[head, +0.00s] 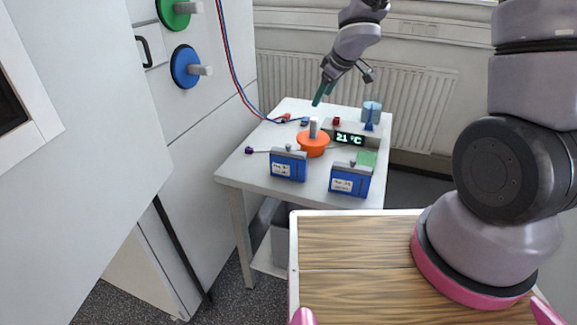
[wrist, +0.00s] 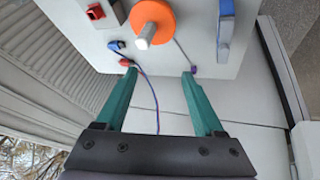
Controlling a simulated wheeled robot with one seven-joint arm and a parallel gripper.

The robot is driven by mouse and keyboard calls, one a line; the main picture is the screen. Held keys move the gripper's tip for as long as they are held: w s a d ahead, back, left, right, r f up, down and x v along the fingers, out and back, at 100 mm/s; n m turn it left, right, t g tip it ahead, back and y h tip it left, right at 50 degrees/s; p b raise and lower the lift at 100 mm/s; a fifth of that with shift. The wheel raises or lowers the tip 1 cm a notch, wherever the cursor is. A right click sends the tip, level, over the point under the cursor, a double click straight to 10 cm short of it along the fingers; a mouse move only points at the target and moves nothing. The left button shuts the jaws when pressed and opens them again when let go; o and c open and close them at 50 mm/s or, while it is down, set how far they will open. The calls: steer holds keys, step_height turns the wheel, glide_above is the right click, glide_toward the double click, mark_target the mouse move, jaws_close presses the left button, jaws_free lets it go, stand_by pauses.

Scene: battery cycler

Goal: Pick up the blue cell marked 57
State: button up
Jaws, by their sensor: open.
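Two blue cells with white labels stand on the white table: a left one (head: 288,166) and a right one (head: 350,180). The label print is too small to read, so I cannot tell which is marked 57. In the wrist view one blue cell (wrist: 226,30) shows at the upper right, cut by the frame's top. My gripper (head: 318,101) is above the back of the table, its teal fingers pointing down. The fingers (wrist: 160,72) are apart with nothing between them, clear of both cells.
A purple plug (head: 249,150) lies at left. A wooden-topped surface (head: 350,255) is in front.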

mark_target(288, 161)
steer(key=s+a+f+n+g, duration=0.1)
steer(key=s+a+f, duration=0.1)
steer(key=f, duration=0.1)
steer(key=s+a+f+n+g+y, duration=0.1)
steer(key=s+a+f, duration=0.1)
steer(key=f, duration=0.2)
steer(key=s+a+f+n+g, duration=0.1)
steer(key=s+a+f, duration=0.1)
steer(key=f, duration=0.1)
steer(key=shift+a+f+n+g+y, duration=0.25)
steer(key=shift+f+n+g+y, duration=0.05)
steer(key=shift+f+g, duration=0.1)
steer(key=x, duration=0.3)
steer(key=shift+s+a+f, duration=0.15)
steer(key=shift+s+f, duration=0.05)
steer(key=shift+w+x, duration=0.1)
steer(key=shift+x, duration=1.75)
steer(key=shift+w+x, duration=0.15)
steer(key=shift+x, duration=1.7)
jaws_close()
